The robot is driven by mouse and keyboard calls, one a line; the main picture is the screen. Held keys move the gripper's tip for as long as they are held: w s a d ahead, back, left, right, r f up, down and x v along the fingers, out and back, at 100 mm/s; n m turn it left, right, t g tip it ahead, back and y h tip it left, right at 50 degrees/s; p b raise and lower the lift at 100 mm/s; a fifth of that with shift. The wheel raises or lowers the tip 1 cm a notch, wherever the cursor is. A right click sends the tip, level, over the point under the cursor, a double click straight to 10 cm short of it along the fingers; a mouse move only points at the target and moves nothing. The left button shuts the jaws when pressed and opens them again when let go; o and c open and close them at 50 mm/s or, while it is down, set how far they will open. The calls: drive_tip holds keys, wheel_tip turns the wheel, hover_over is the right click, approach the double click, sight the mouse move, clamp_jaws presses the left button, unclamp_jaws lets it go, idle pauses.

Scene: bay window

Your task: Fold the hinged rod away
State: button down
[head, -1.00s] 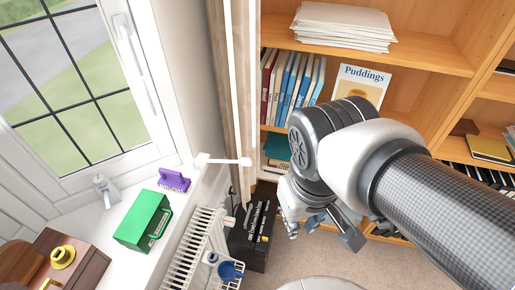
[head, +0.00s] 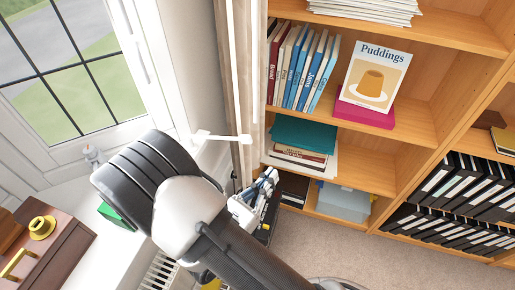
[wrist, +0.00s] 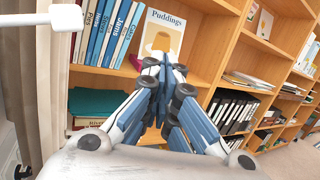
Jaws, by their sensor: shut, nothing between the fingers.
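The hinged rod (head: 222,137) is a short white bar with a rounded end. In the head view it sticks out from the wall beside the window towards the curtain and bookcase. Its end also shows at the top left of the wrist view (wrist: 40,20). My gripper (head: 270,176) is just below and to the right of the rod's end in the head view, apart from it. In the wrist view my gripper (wrist: 158,68) is shut and empty, with the rod to its upper left. My arm hides part of the window sill.
A beige curtain (head: 239,90) hangs right behind the rod. A bookcase (head: 400,160) with books and files stands to the right. A wooden box (head: 55,250) and a mostly hidden green object (head: 109,214) are at left. Carpet (head: 370,255) is clear at lower right.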

drive_tip(key=a+f+n+t+y, duration=0.5)
drive_tip(key=a+f+n+y, duration=0.2)
drive_tip(key=f, duration=0.1)
drive_tip(key=w+d+r+b, duration=0.2)
drive_tip(key=w+r, duration=0.4)
drive_tip(key=w, duration=0.3)
drive_tip(key=shift+r+y+b, duration=0.3)
drive_tip(key=shift+b, duration=0.45)
